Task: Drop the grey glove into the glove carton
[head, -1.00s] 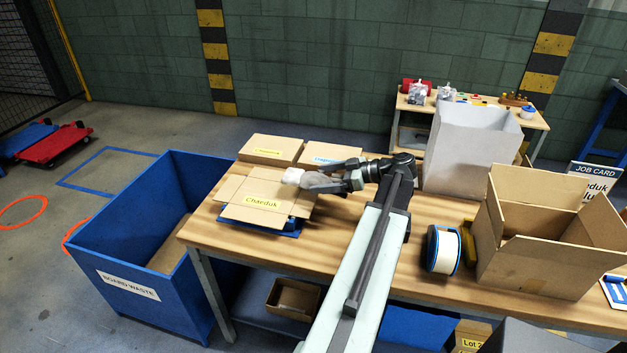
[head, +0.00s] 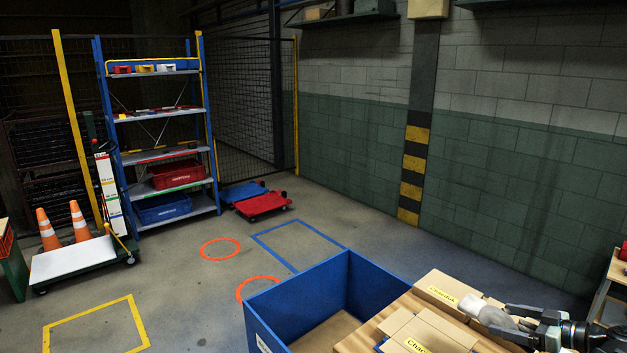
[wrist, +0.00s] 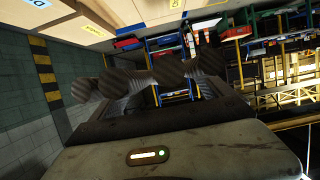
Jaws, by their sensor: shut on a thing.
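The grey glove (head: 488,314), with a whitish end, is held by my gripper (head: 508,317) at the lower right of the head view. My gripper is shut on it and holds it above the flat cartons on the table. In the wrist view, dark rounded, ribbed finger shapes (wrist: 170,70) of the glove stick out past my gripper body. A flat closed carton with a yellow label (head: 447,290) lies behind the glove, and another (head: 425,335) lies in front. No carton that I can pick out as the glove carton shows in the head view now.
A blue open bin (head: 300,298) stands left of the wooden table (head: 372,338). A blue shelf rack (head: 162,135), orange cones (head: 80,222), a flat cart (head: 75,262) and a red dolly (head: 263,204) stand farther back left. Marked floor between them is clear.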

